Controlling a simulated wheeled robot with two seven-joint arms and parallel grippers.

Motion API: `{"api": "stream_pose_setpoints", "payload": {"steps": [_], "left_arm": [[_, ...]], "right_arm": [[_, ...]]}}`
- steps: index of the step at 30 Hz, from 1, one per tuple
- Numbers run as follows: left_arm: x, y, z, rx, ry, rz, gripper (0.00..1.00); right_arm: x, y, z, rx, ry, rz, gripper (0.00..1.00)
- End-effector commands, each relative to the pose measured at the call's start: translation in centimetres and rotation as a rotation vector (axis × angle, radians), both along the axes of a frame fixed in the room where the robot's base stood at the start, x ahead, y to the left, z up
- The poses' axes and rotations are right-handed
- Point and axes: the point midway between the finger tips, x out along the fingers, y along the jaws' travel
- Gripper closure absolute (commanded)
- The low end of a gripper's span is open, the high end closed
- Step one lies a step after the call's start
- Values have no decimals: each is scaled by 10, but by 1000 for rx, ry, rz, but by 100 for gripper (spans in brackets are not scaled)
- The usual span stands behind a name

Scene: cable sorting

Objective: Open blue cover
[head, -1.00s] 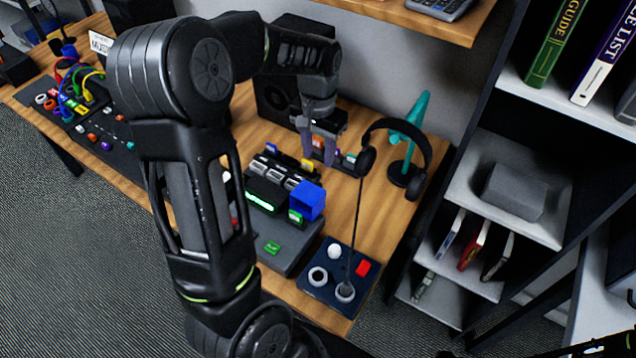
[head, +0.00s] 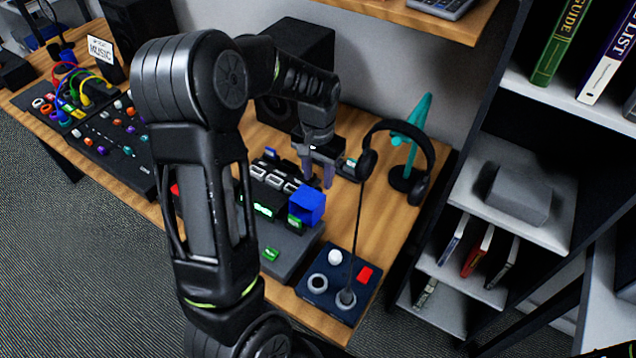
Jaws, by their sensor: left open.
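The blue cover (head: 308,205) is a small blue box shape at the right side of a dark device (head: 293,252) with several grey switches and green lit parts. Whether the cover is shut or raised is hard to tell. My left gripper (head: 318,178) points down just behind the cover, its two purple-grey fingers apart and empty. It looks clear of the cover, though the exact gap is hard to judge. My left arm hides the left part of the device. My right gripper is not in view.
Headphones on a teal stand (head: 411,135) stand right of the gripper, a cable running down to a dark blue panel (head: 317,282) with knobs and a red button. A black speaker (head: 290,75) stands behind. A mixer (head: 112,135) with coloured cables lies left. A shelf (head: 520,190) bounds the right.

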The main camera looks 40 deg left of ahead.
Motion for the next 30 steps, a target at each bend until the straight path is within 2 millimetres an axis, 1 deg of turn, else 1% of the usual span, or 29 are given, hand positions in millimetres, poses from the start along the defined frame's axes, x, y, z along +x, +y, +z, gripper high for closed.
{"api": "stream_pose_setpoints", "payload": {"steps": [1,3,7,10,17,20,30], "left_arm": [[-1,0,-9,-1,6,0,60],[-2,0,-19,-1,5,0,60],[-1,0,-33,0,2,0,60],[-1,0,-38,0,1,0,60],[0,0,-38,0,0,1,60],[0,0,-38,0,0,0,66],[0,0,-38,0,0,0,94]], "right_arm": [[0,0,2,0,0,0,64],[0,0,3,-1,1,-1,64],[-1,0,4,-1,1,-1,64],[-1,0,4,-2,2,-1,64],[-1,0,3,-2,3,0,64],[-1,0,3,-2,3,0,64],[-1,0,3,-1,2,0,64]]}}
